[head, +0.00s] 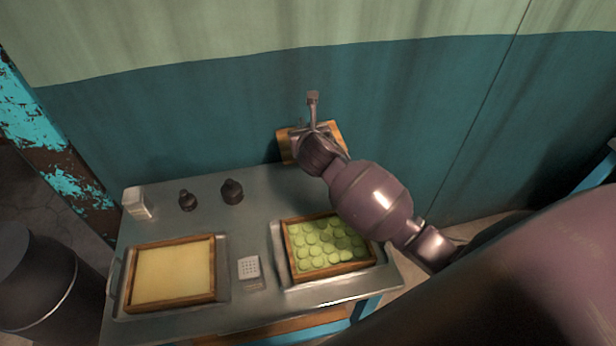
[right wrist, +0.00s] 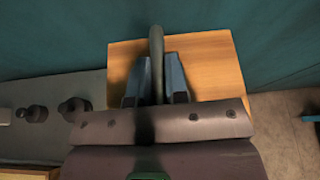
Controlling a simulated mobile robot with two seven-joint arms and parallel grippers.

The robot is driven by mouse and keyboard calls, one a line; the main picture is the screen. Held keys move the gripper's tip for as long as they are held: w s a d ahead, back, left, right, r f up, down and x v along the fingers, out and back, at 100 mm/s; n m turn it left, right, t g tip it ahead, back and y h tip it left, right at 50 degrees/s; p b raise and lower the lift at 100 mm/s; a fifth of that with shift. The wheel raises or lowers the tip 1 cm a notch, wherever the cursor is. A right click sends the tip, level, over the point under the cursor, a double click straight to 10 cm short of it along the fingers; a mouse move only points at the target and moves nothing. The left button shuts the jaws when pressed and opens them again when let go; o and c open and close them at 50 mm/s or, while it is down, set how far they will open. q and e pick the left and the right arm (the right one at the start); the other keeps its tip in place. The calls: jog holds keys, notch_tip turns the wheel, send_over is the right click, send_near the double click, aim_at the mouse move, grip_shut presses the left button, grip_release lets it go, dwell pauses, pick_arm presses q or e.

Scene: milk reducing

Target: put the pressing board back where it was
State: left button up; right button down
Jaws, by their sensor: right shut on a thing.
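The pressing board (head: 286,146) is a wooden board with a grey handle (head: 313,106). In the head view it is at the back edge of the metal table, close to the teal wall, partly hidden behind my right gripper (head: 315,130). In the right wrist view the board (right wrist: 212,66) fills the middle, and the fingers of my right gripper (right wrist: 158,80) are shut on its handle (right wrist: 156,45). I cannot tell whether the board touches the table or the wall. My left gripper is not in view.
On the metal table (head: 190,222) are a tray frame with green rounds (head: 325,245), one with a smooth yellow slab (head: 172,272), a small white grid block (head: 249,267), two dark weights (head: 232,191) and a white block (head: 137,203). The table's back middle is clear.

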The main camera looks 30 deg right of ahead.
notch_tip(320, 180, down, 12)
jog(key=shift+f+b, duration=0.15)
jog(key=shift+b, duration=1)
notch_tip(320, 180, down, 4)
jog(key=shift+r+b, duration=0.2)
jog(key=shift+b, duration=0.35)
jog(key=c, duration=1.1)
grip_release()
